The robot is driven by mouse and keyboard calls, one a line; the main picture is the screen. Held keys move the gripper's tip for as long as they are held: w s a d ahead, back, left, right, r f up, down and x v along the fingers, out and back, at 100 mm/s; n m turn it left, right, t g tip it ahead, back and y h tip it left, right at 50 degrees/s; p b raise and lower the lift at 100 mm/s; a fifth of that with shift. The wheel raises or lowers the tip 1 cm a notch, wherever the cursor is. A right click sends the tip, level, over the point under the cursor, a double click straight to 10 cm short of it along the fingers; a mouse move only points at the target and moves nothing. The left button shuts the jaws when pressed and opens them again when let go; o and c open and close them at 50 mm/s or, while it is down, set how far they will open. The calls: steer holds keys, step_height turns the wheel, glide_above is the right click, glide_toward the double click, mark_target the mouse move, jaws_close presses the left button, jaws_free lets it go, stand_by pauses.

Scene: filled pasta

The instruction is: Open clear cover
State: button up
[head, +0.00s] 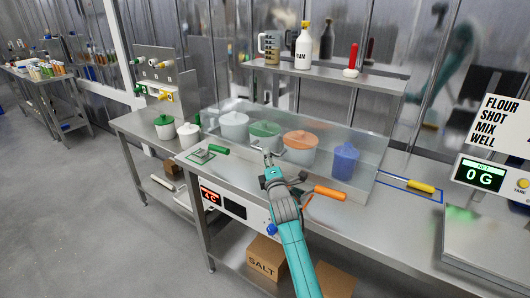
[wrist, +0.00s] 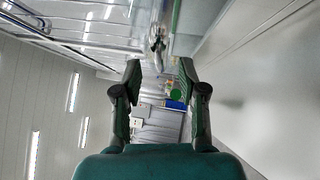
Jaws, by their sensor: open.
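An orange-handled tool (head: 329,193) lies right of my arm, and a green-handled one (head: 218,149) lies left. A shelf (head: 340,82) with bottles and a jug is above the cover.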

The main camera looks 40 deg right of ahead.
steer(key=shift+x, duration=2.1)
jaws_close()
